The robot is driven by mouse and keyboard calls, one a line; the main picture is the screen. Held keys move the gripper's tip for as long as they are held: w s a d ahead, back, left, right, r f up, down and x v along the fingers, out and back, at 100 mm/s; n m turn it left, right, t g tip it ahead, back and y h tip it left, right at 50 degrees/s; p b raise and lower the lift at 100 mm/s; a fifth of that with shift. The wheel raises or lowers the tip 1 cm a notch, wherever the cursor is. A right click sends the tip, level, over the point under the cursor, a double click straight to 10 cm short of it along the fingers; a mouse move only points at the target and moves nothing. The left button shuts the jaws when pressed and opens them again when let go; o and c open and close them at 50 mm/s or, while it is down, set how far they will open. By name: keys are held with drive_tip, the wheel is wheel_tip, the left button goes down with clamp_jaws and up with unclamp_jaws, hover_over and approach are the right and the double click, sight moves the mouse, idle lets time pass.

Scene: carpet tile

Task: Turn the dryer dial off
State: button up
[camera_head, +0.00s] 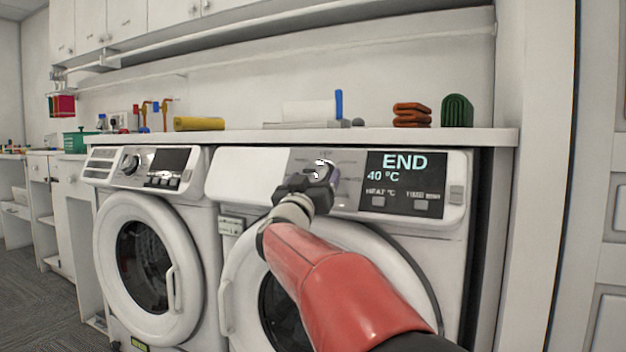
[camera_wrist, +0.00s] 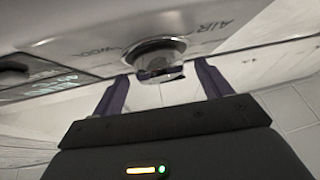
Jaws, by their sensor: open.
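The dryer (camera_head: 247,177) is the white front-loading machine on the right. Its dial (camera_head: 322,163) sits on the control panel, left of a dark display (camera_head: 403,180) reading "END" and "40 °C". My gripper (camera_head: 318,177) is in front of the dial and hides part of it. In the wrist view the round metallic dial (camera_wrist: 157,54) lies between the two spread purple fingers of my gripper (camera_wrist: 160,74), with a gap on each side. Lettering, including "AIR", shows around the dial. Its exact setting cannot be read.
A second white machine (camera_head: 148,255) stands left of the dryer. A shelf (camera_head: 280,138) above both holds folded brown cloths (camera_head: 411,115), a green roll (camera_head: 457,110) and a yellow item (camera_head: 199,124). A wall panel closes off the right side.

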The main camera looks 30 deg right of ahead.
drive_tip(key=shift+w+d+r, duration=0.1)
drive_tip(key=shift+w+d, duration=0.05)
drive_tip(key=shift+c, duration=0.3)
drive_tip(key=c, duration=0.9)
